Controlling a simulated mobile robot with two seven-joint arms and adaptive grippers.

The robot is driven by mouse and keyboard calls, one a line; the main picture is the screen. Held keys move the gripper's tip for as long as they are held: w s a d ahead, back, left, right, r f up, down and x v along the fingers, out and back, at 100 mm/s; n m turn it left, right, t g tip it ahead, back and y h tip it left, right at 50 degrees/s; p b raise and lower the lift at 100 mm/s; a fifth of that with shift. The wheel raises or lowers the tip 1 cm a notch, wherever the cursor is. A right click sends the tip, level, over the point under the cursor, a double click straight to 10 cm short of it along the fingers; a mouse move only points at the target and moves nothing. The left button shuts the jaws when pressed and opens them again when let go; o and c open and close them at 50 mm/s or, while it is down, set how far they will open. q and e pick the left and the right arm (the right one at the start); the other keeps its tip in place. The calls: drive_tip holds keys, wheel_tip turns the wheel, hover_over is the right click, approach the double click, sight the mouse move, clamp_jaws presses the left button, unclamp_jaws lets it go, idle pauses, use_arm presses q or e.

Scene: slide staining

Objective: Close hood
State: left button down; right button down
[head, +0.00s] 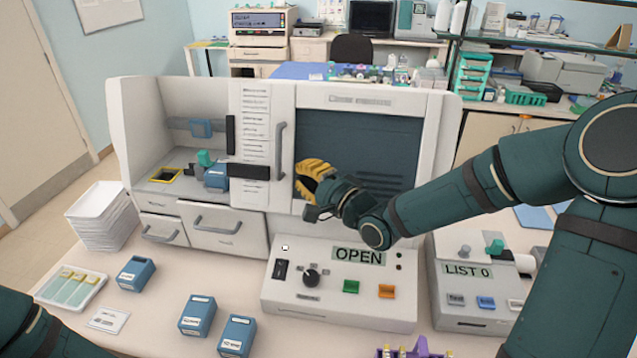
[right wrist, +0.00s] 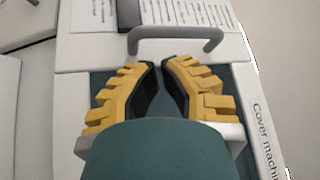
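The hood is part of a large white machine marked "Cover machine". Its white front panel (head: 265,109) carries printed text and a grey vertical handle (head: 281,150). The machine's left bay (head: 180,140) is open, showing blue and green parts inside. My right gripper (head: 304,180), with yellow fingers, is in front of the dark window, just right of the handle. In the right wrist view, the fingertips (right wrist: 161,66) are nearly together with nothing between them. The handle (right wrist: 175,34) lies just beyond the tips, apart from them. My left gripper is out of view.
A control box (head: 340,285) reading "OPEN" stands before the machine, with a "LIST 0" box (head: 470,283) to its right. Blue containers (head: 197,316), a slide tray (head: 70,288) and stacked white trays (head: 105,215) are at left.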

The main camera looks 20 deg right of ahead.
drive_tip(key=shift+x, duration=1.7)
